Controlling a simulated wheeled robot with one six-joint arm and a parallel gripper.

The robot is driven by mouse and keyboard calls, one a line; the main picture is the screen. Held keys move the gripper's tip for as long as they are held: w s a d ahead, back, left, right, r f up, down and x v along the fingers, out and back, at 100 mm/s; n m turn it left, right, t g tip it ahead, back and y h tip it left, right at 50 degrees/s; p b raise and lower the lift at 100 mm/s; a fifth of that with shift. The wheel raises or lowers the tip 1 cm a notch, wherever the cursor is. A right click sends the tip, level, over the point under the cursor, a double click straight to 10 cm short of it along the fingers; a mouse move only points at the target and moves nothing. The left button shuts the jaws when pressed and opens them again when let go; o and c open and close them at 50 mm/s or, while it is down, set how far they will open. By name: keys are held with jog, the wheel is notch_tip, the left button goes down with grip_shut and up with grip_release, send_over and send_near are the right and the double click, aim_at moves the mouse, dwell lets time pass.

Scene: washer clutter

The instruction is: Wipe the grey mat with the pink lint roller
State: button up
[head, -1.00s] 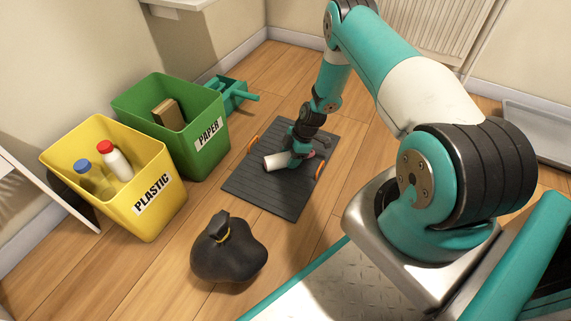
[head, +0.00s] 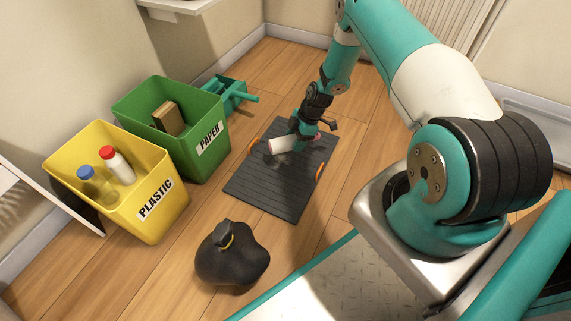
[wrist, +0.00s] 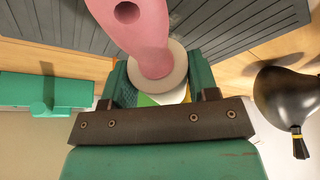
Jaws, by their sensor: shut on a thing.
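The grey mat (head: 272,198) is dark and ribbed, with orange handles on two sides, and lies on the wooden floor. The pink lint roller has a white cylinder (head: 283,145), which shows over the far half of the mat. My gripper (head: 305,137) is shut on the lint roller. In the wrist view the roller's pink handle (wrist: 140,25) rises between and past my jaws, with the pale round roller end (wrist: 160,82) behind it. Faint pale marks show on the mat near the roller. I cannot tell whether the roller touches the mat.
A yellow PLASTIC bin (head: 150,220) with bottles and a green PAPER bin (head: 215,125) with a brown block stand left of the mat. A black tied bag (head: 232,262) sits in front. A teal object (head: 236,92) lies behind the green bin.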

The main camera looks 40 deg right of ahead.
jog(key=shift+r+p, duration=0.6)
jog(key=shift+r, duration=0.5)
